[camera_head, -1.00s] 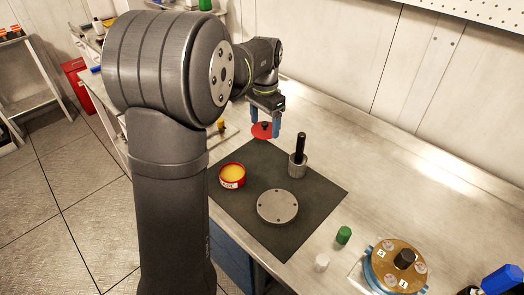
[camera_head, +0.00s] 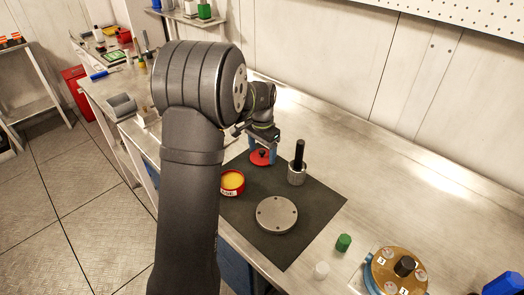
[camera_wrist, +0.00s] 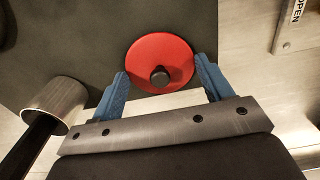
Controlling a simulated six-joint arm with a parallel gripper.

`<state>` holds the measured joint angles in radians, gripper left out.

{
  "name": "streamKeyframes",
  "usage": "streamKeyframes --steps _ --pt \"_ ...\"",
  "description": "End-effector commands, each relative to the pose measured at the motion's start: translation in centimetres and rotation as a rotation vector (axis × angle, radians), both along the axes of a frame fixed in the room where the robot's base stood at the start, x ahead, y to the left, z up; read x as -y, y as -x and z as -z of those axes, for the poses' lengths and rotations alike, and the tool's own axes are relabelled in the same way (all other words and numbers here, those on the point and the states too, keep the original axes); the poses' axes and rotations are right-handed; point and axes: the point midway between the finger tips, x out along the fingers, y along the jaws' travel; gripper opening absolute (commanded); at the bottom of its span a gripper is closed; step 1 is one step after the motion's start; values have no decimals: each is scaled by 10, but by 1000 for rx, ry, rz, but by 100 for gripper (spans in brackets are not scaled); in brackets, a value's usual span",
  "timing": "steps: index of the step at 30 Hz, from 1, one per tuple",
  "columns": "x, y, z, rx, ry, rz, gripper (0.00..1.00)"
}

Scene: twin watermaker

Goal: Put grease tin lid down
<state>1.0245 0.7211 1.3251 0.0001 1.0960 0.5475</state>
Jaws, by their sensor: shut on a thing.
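The grease tin lid (camera_head: 260,158) is a red disc with a dark knob. My gripper (camera_head: 262,152) is shut on it, with the blue fingers at opposite sides of its rim. In the wrist view the lid (camera_wrist: 146,52) sits between the fingertips, knob facing the camera. The lid is at the far end of the dark mat (camera_head: 313,215); I cannot tell whether it touches the mat. The open red grease tin (camera_head: 232,190), showing yellow grease, stands on the mat to the lower left of the lid.
A metal cylinder with a black handle (camera_head: 297,172) stands close right of the lid; it also shows in the wrist view (camera_wrist: 52,103). A round grey flange (camera_head: 277,214) lies nearer on the mat. Green (camera_head: 343,242) and white (camera_head: 321,270) caps sit off the mat.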

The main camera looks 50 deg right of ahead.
Motion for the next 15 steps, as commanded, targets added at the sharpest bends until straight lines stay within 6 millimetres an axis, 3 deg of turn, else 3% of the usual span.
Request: streamKeyframes --steps 11,12,15 --pt "0 0 5 0 0 0 40" --pt "0 0 5 0 0 0 78" --pt "0 0 5 0 0 0 94"
